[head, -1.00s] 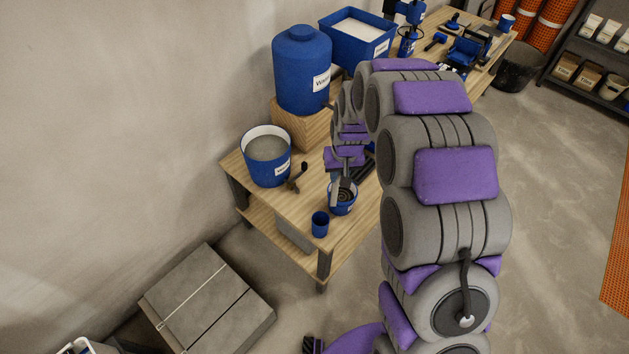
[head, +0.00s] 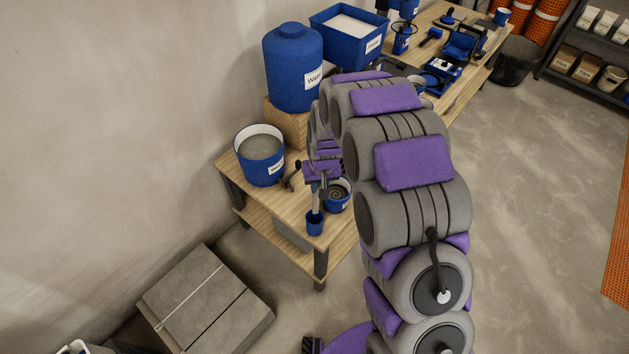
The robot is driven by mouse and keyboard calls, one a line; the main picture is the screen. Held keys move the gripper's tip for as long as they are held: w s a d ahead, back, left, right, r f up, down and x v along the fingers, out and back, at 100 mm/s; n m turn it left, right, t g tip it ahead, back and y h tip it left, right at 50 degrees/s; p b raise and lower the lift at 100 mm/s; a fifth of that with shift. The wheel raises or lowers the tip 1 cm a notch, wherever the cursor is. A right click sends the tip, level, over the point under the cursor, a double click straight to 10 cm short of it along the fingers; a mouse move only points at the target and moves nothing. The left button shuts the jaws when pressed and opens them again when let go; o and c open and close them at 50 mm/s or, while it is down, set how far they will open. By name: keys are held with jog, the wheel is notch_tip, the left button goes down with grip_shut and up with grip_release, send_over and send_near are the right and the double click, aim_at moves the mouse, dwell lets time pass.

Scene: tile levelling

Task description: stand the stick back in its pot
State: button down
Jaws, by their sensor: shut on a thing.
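My gripper (head: 316,181) is shut on the upper part of a thin grey stick (head: 316,201) and holds it about upright. The small blue pot (head: 314,226) stands near the front corner of the wooden bench. The stick's lower end overlaps the pot's mouth in the picture. I cannot tell whether it is inside the pot or just above it. My arm covers part of the bench to the right.
A blue bowl with a spiral in grey mix (head: 337,197) stands close to the right of the pot. A larger blue bucket (head: 260,160), a dark-handled tool (head: 291,177) and a water barrel (head: 293,70) are behind. The wooden bench (head: 285,222) has bare room left of the pot.

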aim_at(316, 202)
jog(key=shift+a+f+b, duration=0.2)
jog(key=shift+f+b, duration=0.05)
jog(key=shift+f, duration=1.3)
jog(key=shift+a+f+b, duration=0.2)
jog(key=shift+a+f, duration=0.05)
jog(key=shift+f, duration=1.35)
jog(key=shift+a+f+b, duration=0.2)
jog(key=shift+f+b, duration=0.05)
jog(key=shift+f, duration=1.3)
jog(key=shift+d, duration=0.35)
jog(key=c, duration=1.3)
grip_release()
jog(key=shift+d, duration=0.1)
jog(key=o, duration=0.4)
jog(key=shift+a, duration=0.35)
jog(key=shift+c, duration=0.2)
jog(key=shift+d, duration=0.1)
